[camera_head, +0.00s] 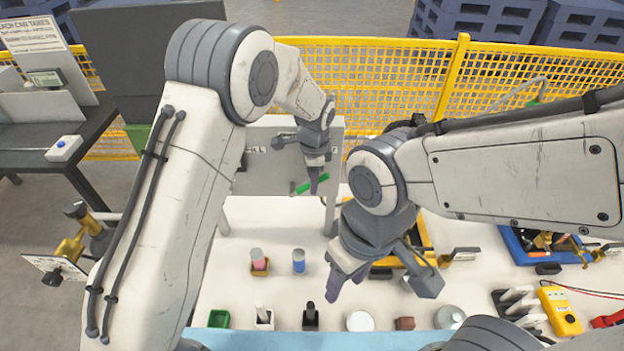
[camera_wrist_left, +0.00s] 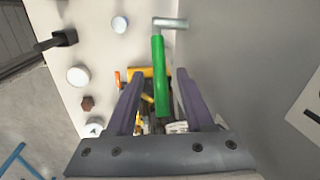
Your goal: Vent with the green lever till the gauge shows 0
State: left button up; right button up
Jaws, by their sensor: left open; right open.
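The green lever (camera_head: 312,184) sits at the front of an upright grey panel (camera_head: 270,170) in the head view. In the left wrist view the green lever (camera_wrist_left: 160,75) runs lengthwise between the fingers, with a metal pin at its far end. My left gripper (camera_wrist_left: 159,88) is open around the lever, with gaps on both sides. In the head view my left gripper (camera_head: 314,172) is small and partly covers the lever. My right gripper (camera_head: 382,284) is open and empty above the white table. I cannot make out the gauge; my left arm hides part of the panel.
On the white table (camera_head: 230,290) stand a pink jar (camera_head: 259,260), a blue jar (camera_head: 298,262), a green bin (camera_head: 218,319) and several small parts. A yellow meter (camera_head: 560,310) and a blue tray (camera_head: 520,250) are at right. A yellow mesh fence (camera_head: 400,75) stands behind.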

pick_arm(q)
jog(key=shift+w+f+p, duration=0.2)
jog(key=shift+f+p, duration=0.1)
jog(key=shift+f, duration=1.05)
grip_shut()
dwell(0.4)
